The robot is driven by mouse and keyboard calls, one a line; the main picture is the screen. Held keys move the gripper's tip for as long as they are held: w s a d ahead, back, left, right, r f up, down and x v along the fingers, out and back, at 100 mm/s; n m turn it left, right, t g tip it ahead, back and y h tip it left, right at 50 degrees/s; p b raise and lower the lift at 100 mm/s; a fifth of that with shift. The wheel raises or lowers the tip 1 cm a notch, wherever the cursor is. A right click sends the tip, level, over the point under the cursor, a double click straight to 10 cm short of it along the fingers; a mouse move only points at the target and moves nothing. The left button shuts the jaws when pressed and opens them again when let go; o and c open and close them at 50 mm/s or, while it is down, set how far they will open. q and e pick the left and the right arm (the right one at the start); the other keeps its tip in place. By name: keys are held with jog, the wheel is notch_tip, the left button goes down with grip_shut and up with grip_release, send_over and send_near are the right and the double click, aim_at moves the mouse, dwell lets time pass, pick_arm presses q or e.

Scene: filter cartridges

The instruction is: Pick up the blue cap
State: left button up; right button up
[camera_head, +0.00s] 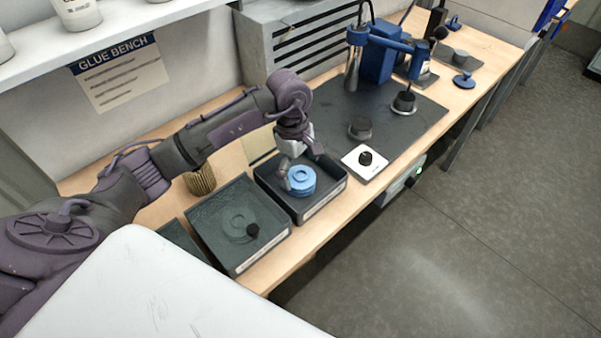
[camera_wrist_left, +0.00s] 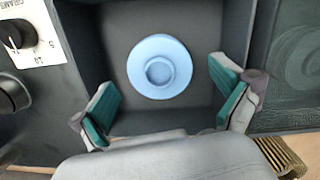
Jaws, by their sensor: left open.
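The blue cap (camera_head: 301,178) is a light blue round disc with a raised ring in its middle. It sits in a dark tray (camera_head: 329,192) on the bench, and in the left wrist view the cap (camera_wrist_left: 160,67) lies near the tray's middle. My left gripper (camera_head: 293,177) reaches down into the tray at the cap. In the left wrist view the gripper (camera_wrist_left: 168,101) is open, its teal-padded fingers to either side and nearer the camera than the cap. Nothing is between them. My right gripper is not in view.
A second dark tray (camera_head: 214,222) with a black knob stands at the left. A white dial unit (camera_head: 365,163) is close on the right, beside a dark mat (camera_head: 405,125) under a blue dispenser (camera_head: 374,62). A ribbed brass-coloured cylinder (camera_head: 200,181) stands behind the trays.

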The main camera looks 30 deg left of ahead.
pick_arm(q)
jog(key=shift+f, duration=0.15)
jog(key=shift+s, duration=0.1)
jog(key=c, duration=1.7)
jog(key=shift+o, duration=0.2)
